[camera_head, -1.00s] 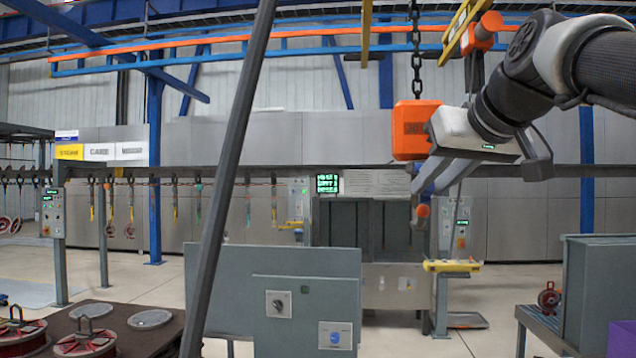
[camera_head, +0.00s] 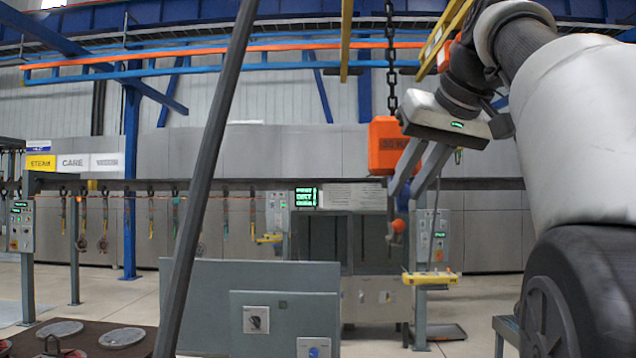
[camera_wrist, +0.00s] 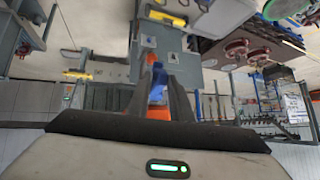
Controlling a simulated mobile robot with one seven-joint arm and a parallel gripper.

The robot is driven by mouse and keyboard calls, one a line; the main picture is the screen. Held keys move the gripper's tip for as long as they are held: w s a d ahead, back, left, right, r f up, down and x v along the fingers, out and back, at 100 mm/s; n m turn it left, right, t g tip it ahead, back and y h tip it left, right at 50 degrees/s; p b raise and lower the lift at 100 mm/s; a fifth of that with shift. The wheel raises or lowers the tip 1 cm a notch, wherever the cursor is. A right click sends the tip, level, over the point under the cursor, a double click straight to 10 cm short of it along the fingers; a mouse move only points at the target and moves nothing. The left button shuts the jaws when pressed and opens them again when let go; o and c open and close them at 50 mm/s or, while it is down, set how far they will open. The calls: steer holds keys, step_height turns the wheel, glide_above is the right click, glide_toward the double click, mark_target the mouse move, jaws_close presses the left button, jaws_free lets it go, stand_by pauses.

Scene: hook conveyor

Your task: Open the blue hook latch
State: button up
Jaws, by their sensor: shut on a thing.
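An orange hoist block (camera_head: 388,146) hangs from a chain, partly behind my gripper. An orange hook end (camera_head: 398,226) hangs below it. My gripper (camera_head: 396,195) reaches down from the upper right, its fingers in front of the block and just above the hook end. In the wrist view, the blue hook latch (camera_wrist: 157,86) lies between the two dark fingers of my gripper (camera_wrist: 156,72). The gripper is shut on it. Orange metal (camera_wrist: 157,112) shows behind the fingers.
A yellow pendant control (camera_head: 431,279) hangs below and right of the hook. A grey control panel (camera_head: 285,325) stands in front at the lower middle. A dark slanted post (camera_head: 205,180) crosses the left. The chain (camera_head: 391,50) runs up to overhead rails.

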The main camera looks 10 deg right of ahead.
steer(key=shift+a+r, duration=0.15)
steer(key=shift+s+r, duration=0.15)
steer(key=shift+r, duration=1)
steer(key=shift+c, duration=0.3)
